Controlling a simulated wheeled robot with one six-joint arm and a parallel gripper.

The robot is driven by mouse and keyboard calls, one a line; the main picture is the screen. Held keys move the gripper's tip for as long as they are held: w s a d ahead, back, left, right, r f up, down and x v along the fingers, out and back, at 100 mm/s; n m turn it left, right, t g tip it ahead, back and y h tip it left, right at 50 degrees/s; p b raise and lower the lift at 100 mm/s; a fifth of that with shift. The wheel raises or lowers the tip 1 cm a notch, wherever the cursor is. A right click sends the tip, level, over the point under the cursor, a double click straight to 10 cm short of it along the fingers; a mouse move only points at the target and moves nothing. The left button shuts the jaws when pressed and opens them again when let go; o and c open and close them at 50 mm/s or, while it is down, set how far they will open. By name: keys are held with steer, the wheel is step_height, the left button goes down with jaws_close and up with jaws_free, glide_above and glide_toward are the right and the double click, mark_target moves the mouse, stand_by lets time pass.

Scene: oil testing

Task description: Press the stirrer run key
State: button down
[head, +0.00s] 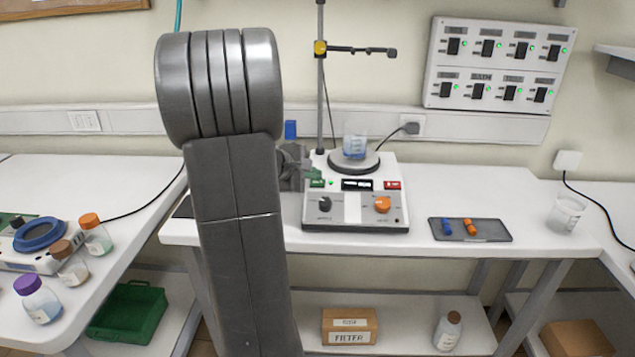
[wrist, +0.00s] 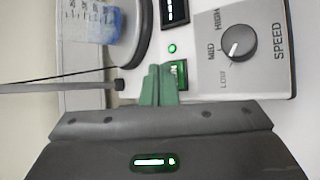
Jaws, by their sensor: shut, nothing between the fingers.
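The white stirrer (head: 345,213) stands on the middle bench, with a beaker of blue liquid (head: 354,146) on its round plate. The green run key (head: 317,184) is at the left of its panel. It also shows in the wrist view (wrist: 181,74), partly hidden behind my fingers, beside a lit green lamp (wrist: 172,48). My gripper (head: 312,173) is shut and empty, its green fingertips right at the key. In the wrist view the fingertips (wrist: 159,70) overlap the key's edge. I cannot tell whether they touch it.
The panel also has a black speed knob (wrist: 239,42), an orange knob (head: 382,204) and a red key (head: 392,185). A stand rod (head: 320,80) rises behind the stirrer. A dark tray (head: 490,236) lies to the right. My arm hides the bench's left part.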

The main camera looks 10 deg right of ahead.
steer(key=r+p, duration=0.1)
steer(key=s+r, duration=0.1)
steer(key=r, duration=0.1)
steer(key=r+p, duration=0.1)
steer(key=shift+s+a+r+p, duration=0.25)
steer(key=shift+s+r+p, duration=0.05)
steer(key=shift+s+r, duration=0.1)
steer(key=shift+f, duration=0.1)
stand_by(0.4)
